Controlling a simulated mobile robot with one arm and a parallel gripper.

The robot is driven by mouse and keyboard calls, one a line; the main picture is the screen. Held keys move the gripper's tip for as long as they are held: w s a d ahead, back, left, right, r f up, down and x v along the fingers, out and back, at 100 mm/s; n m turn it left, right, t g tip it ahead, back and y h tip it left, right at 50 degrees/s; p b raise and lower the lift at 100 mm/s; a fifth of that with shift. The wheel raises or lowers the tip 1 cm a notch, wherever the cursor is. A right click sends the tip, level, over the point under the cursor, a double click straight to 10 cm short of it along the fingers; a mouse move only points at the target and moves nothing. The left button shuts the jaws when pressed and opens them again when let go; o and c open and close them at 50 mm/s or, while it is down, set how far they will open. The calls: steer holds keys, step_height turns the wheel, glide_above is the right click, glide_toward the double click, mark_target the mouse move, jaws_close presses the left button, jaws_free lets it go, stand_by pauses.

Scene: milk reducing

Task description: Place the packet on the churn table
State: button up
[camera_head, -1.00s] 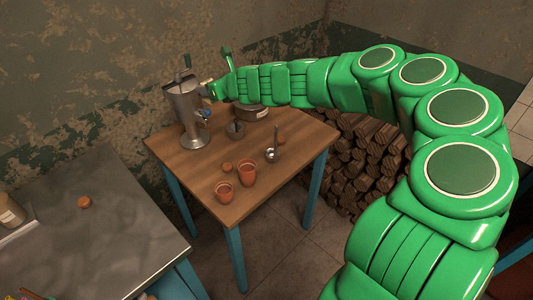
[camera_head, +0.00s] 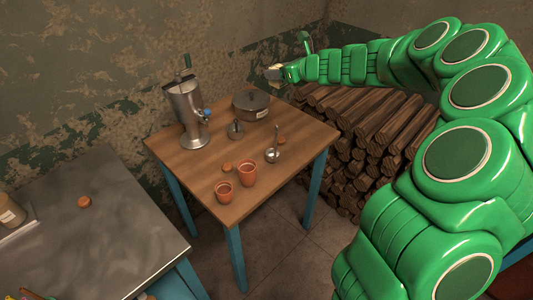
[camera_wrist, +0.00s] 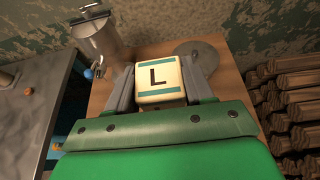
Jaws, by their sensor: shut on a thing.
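A cream packet (camera_wrist: 159,90) with a dark letter L and teal bands sits between the grey fingers of my gripper (camera_wrist: 160,80) in the wrist view. The gripper is shut on it. In the head view my gripper (camera_head: 277,73) is above the far right corner of the wooden churn table (camera_head: 190,165), near the wall, and the packet is too small there to tell clearly. The metal churn (camera_head: 186,112) with a blue knob stands at the table's back left; it also shows at the upper left of the wrist view (camera_wrist: 97,42).
A lidded pot (camera_head: 251,104), a ladle (camera_head: 273,153), a small metal utensil (camera_head: 236,129) and two clay cups (camera_head: 246,174) stand on the table. Stacked firewood (camera_head: 375,140) lies at right, a metal counter (camera_head: 85,235) at left. The table's left front is clear.

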steer(key=shift+d, duration=2.9)
glide_above(286, 125)
steer(key=shift+f, duration=12.25)
steer(key=shift+w+f, duration=0.1)
steer(key=shift+f, duration=1.6)
steer(key=shift+f, duration=0.15)
steer(key=o, duration=1.1)
